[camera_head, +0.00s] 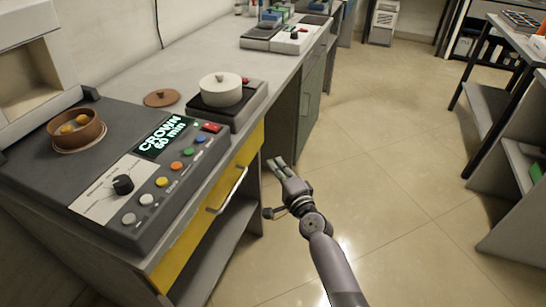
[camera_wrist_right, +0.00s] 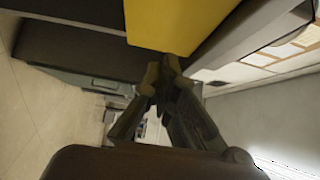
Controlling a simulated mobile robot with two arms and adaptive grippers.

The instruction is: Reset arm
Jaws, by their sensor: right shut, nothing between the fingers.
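My right gripper (camera_head: 278,168) is in the middle of the head view, in front of the yellow drawer (camera_head: 209,208) and over the tiled floor. Its fingers are together and hold nothing. In the right wrist view the gripper (camera_wrist_right: 160,75) shows its fingertips close together, with the yellow drawer (camera_wrist_right: 180,22) beyond them. I cannot tell from the views whether the fingertips touch anything. My left gripper is not in either view.
A grey control panel (camera_head: 122,215) with colored buttons stands on the counter. Shelving (camera_head: 515,205) stands at right. The floor (camera_head: 385,170) between is clear.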

